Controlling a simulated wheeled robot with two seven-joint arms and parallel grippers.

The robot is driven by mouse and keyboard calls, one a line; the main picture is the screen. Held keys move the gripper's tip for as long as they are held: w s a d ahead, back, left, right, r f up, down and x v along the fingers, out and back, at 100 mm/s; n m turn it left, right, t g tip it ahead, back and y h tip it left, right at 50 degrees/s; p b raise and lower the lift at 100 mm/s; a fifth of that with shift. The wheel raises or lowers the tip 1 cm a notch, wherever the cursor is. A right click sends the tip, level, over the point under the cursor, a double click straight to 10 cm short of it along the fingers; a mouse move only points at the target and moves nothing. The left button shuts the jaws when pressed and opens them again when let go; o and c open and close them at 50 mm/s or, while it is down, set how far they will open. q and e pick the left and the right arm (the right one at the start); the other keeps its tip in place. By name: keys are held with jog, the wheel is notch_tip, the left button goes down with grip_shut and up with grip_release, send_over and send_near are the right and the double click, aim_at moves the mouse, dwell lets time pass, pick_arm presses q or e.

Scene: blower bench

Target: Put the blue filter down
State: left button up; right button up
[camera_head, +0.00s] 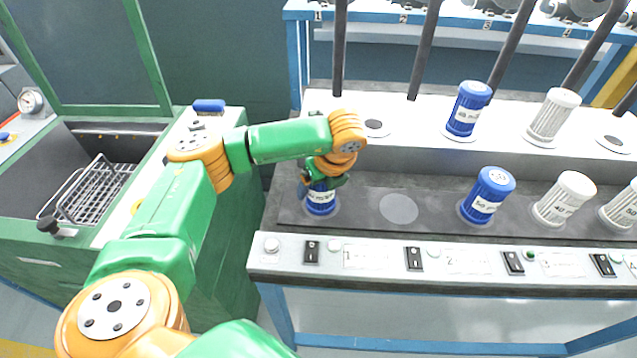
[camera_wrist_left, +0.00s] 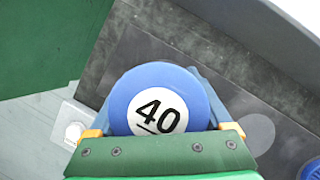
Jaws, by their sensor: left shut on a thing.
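The blue filter (camera_head: 321,201) stands upright at the left end of the dark bench mat, below the first rod. My left gripper (camera_head: 324,181) is shut around its upper part from above. In the left wrist view the round blue top of the filter (camera_wrist_left: 158,100) carries a white label reading 40, between the two fingers. I cannot tell whether its base touches the mat (camera_head: 357,192). My gripper hides its upper part in the head view. My right gripper is not in view.
An empty grey disc (camera_head: 398,208) lies right of the held filter. Further right stand another blue filter (camera_head: 487,195) and a white filter (camera_head: 564,198). Behind, a blue filter (camera_head: 468,109) and a white one (camera_head: 552,116) stand on the white ledge. A wire basket (camera_head: 97,190) sits left.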

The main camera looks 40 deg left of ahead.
pick_arm(q)
jog(key=shift+f, duration=0.15)
jog(key=o, duration=1.3)
jog(key=shift+o, duration=0.2)
jog(key=shift+d+r, duration=0.1)
jog(key=shift+r, duration=0.25)
jog(key=v, duration=0.5)
jog(key=shift+b, duration=0.4)
jog(key=p+v, duration=0.1)
jog(key=v, duration=0.5)
jog(key=shift+r+p, duration=0.35)
jog(key=shift+s+d, duration=0.1)
